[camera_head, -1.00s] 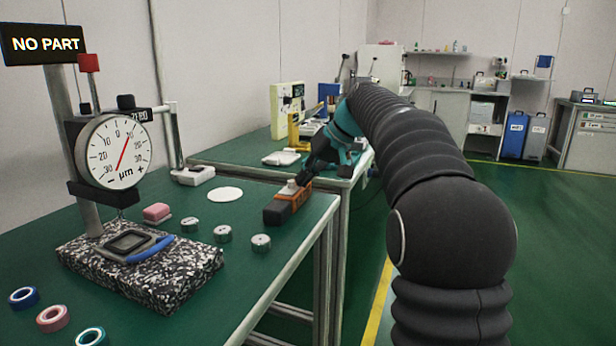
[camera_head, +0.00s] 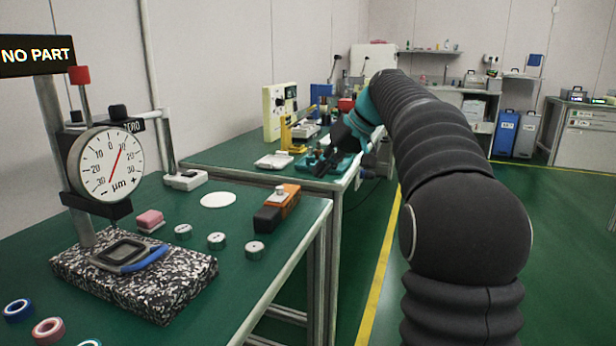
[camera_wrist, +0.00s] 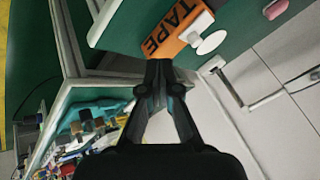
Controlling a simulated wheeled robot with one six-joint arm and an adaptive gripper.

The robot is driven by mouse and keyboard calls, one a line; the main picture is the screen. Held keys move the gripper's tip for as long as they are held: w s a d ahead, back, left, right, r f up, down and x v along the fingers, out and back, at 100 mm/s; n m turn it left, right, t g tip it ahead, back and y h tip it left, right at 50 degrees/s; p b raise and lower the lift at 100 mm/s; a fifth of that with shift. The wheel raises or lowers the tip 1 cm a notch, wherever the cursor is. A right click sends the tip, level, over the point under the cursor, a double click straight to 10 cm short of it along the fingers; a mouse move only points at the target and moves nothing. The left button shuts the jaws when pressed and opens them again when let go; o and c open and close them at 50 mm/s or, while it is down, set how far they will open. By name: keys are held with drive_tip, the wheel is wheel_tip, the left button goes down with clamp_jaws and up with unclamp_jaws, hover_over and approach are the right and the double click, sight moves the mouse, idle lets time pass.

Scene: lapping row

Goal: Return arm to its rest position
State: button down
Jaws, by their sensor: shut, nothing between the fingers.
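My gripper (camera_head: 322,166) is shut and empty, at the end of my dark ribbed arm. In the head view it hangs near the front edge of the far green bench (camera_head: 222,152), beyond the near bench. The wrist view shows my gripper's two fingers (camera_wrist: 158,72) together, with nothing between them. The orange and black tape block (camera_head: 277,209) stands on the near bench, apart from the fingers. It also shows in the wrist view (camera_wrist: 178,30), marked "TAPE".
The near bench (camera_head: 282,243) holds a dial gauge (camera_head: 107,165) on a speckled stone base (camera_head: 180,285), several small metal cylinders and coloured rings. Items crowd the far bench, including a cream box (camera_head: 275,113). Green floor (camera_head: 560,230) is open at right.

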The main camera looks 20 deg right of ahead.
drive_tip(key=v, duration=0.5)
drive_tip(key=shift+d+r+p, duration=0.1)
drive_tip(key=shift+d+p, duration=0.05)
drive_tip(key=shift+p, duration=0.2)
wheel_tip(320, 180, down, 11)
drive_tip(key=s+d+m+h, duration=0.3)
drive_tip(key=m, duration=0.1)
drive_tip(key=s+a+f+h, duration=0.1)
drive_tip(key=s+a+f, duration=0.2)
drive_tip(key=s, duration=0.7)
drive_tip(key=s+a+f+n+h, duration=0.1)
drive_tip(key=s+a+f, duration=0.3)
drive_tip(key=s, duration=0.6)
drive_tip(key=s+a+f+n+t+h, duration=0.1)
drive_tip(key=s+a+f, duration=0.3)
drive_tip(key=s, duration=0.6)
drive_tip(key=shift+a, duration=0.3)
